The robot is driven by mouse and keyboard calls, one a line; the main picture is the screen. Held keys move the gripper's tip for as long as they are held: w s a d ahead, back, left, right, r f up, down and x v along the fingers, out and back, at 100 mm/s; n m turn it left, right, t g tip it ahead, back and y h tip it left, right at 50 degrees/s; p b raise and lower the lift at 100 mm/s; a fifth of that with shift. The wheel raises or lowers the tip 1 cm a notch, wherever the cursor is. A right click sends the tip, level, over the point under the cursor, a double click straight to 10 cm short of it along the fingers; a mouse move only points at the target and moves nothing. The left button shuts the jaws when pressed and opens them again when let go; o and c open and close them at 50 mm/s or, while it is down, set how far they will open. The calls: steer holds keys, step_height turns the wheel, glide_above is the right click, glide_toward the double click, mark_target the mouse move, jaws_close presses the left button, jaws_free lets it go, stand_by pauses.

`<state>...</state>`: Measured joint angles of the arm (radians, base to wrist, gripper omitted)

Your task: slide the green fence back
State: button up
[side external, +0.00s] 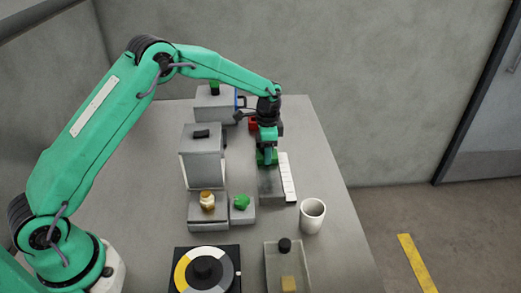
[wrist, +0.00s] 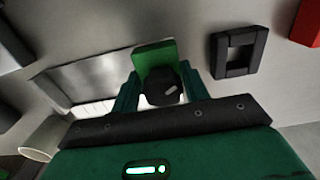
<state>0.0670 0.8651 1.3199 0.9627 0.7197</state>
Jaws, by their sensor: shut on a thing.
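The green fence (wrist: 154,54) is an upright green block with a dark round knob (wrist: 163,86) on its near face. My gripper (wrist: 160,90) has its teal fingers on either side of the knob and is shut on it. In the side view, the green fence (side external: 266,158) shows just under my gripper (side external: 268,152), at the far end of a grey metal bed (side external: 271,188). A white ruled strip (side external: 288,178) runs along the bed's right side. The bed's bare surface (wrist: 95,75) lies left of the fence in the wrist view. The fingers partly hide the fence in the side view.
A white cup (side external: 312,216) stands right of the bed's near end. A grey machine box (side external: 203,158) and a block with a green knob (side external: 241,203) stand to the left. A red block (side external: 253,125) is behind. A black square frame (wrist: 238,52) lies near the fence.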

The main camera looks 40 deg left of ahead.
steer(key=shift+w+a+r, duration=0.1)
steer(key=shift+w+a, duration=0.15)
steer(key=shift+w, duration=0.05)
steer(key=o, duration=1.4)
steer(key=shift+s+d, duration=0.1)
step_height(320, 180, up, 7)
steer(key=shift+r, duration=0.4)
steer(key=shift+s+r, duration=0.1)
